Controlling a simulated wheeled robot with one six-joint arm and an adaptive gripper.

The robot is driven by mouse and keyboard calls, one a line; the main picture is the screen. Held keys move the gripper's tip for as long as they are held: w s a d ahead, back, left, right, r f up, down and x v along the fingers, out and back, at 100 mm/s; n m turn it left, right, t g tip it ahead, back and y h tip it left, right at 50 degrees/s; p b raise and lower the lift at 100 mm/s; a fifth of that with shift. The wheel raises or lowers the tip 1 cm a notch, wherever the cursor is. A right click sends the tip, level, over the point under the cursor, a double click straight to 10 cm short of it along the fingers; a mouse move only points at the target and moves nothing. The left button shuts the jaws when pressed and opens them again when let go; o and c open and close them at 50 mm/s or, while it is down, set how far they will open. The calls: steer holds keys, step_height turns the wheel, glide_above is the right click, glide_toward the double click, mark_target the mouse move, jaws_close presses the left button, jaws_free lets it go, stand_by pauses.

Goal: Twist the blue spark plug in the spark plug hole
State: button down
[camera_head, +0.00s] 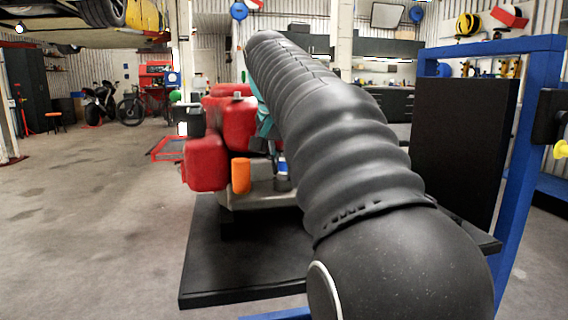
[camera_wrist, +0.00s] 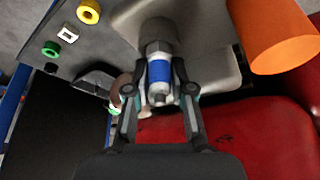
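The blue spark plug (camera_wrist: 160,73) has a blue band and metal ends. In the wrist view it stands at the end of a dark grey round socket (camera_wrist: 157,30), which hides its far end. How deep it sits cannot be told. My gripper (camera_wrist: 160,89) has one finger on each side of the plug, with a narrow gap visible on both sides. In the head view a blue band of the plug (camera_head: 281,164) shows low beside the engine, left of my arm. My arm hides most of my gripper there.
The red engine (camera_head: 206,163) stands on a black table (camera_head: 215,275). An orange cylinder (camera_head: 241,176) is close to the plug and shows at upper right in the wrist view (camera_wrist: 270,35). A yellow ring (camera_wrist: 88,11) and a green ring (camera_wrist: 50,48) lie at upper left.

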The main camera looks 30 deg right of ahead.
steer(key=shift+s+d+m+g+h+p, duration=0.1)
steer(key=shift+m+g+h+p, duration=0.15)
steer(key=shift+m+p, duration=0.55)
steer(key=shift+s+m+g+h+p, duration=0.2)
steer(key=shift+m+p, duration=0.25)
steer(key=shift+m, duration=0.55)
steer(key=shift+m+g+p, duration=0.75)
steer(key=shift+m+p, duration=0.45)
steer(key=shift+m, duration=0.6)
steer(key=shift+s+m+g+p, duration=0.15)
steer(key=shift+m+g+p, duration=0.75)
steer(key=shift+m+p, duration=1.15)
stand_by(0.8)
steer(key=shift+s+m+g+b, duration=0.1)
steer(key=shift+m+g+b, duration=0.35)
steer(key=shift+m, duration=0.9)
